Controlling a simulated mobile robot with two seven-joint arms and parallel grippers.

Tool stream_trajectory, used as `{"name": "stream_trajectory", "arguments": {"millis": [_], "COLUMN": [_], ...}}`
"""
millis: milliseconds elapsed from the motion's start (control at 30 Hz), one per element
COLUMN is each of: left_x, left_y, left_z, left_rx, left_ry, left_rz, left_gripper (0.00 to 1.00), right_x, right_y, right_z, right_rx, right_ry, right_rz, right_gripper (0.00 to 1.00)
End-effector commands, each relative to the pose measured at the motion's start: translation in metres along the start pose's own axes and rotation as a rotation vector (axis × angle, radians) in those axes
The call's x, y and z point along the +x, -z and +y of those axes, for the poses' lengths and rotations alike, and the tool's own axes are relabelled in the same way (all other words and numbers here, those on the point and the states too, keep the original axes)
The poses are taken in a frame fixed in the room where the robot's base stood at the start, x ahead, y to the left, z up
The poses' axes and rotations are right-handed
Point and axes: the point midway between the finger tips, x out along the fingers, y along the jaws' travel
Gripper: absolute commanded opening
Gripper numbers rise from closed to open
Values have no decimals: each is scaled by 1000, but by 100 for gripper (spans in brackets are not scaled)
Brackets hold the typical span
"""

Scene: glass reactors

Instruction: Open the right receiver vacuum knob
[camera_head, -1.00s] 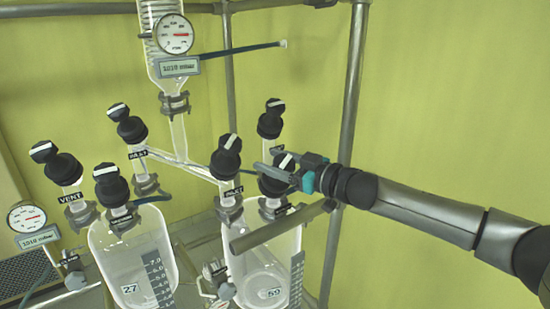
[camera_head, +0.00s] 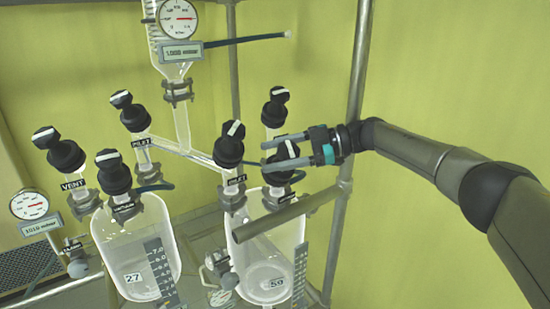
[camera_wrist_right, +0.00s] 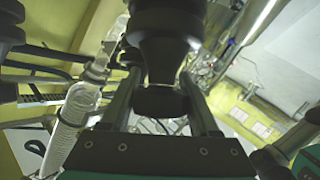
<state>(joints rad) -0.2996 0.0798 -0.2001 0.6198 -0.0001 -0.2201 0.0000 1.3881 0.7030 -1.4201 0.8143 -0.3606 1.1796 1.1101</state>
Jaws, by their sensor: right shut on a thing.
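The right receiver vacuum knob (camera_head: 281,177) is a black valve knob with a white mark on its cap, on top of the right glass receiver (camera_head: 270,250), labelled 59. Its own label is partly hidden. My right gripper (camera_head: 268,154) reaches in from the right, its two fingers on either side of the knob's upper part, and is shut on it. In the right wrist view, the knob (camera_wrist_right: 162,60) stands dark between the two fingers (camera_wrist_right: 160,102). My left gripper is not in view.
Close by are the inlet knob (camera_head: 230,150) and a rear knob (camera_head: 275,110). A horizontal metal bar (camera_head: 285,215) crosses in front of the right receiver. The left receiver (camera_head: 135,250) and a vertical post (camera_head: 355,80) flank the area. A gauge (camera_head: 178,20) hangs above.

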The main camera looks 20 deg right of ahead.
Motion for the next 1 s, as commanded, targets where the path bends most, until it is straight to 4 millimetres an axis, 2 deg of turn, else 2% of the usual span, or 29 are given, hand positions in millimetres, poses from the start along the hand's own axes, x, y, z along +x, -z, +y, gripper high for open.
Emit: {"name": "stream_trajectory", "arguments": {"millis": [300, 867, 900, 1000], "left_x": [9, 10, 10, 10], "left_y": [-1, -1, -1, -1], "left_z": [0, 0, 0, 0], "left_rx": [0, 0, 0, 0], "left_ry": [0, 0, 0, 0], "left_rz": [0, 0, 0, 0], "left_gripper": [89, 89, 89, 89], "right_x": [1, 2, 2, 2], "right_y": [0, 0, 0, 0], "right_z": [-3, -4, -4, -4], "right_rx": [-45, -54, -53, -53], "right_ry": [76, 97, 97, 97], "right_rz": [1, 3, 3, 3], "right_gripper": [6, 6, 63, 74]}}
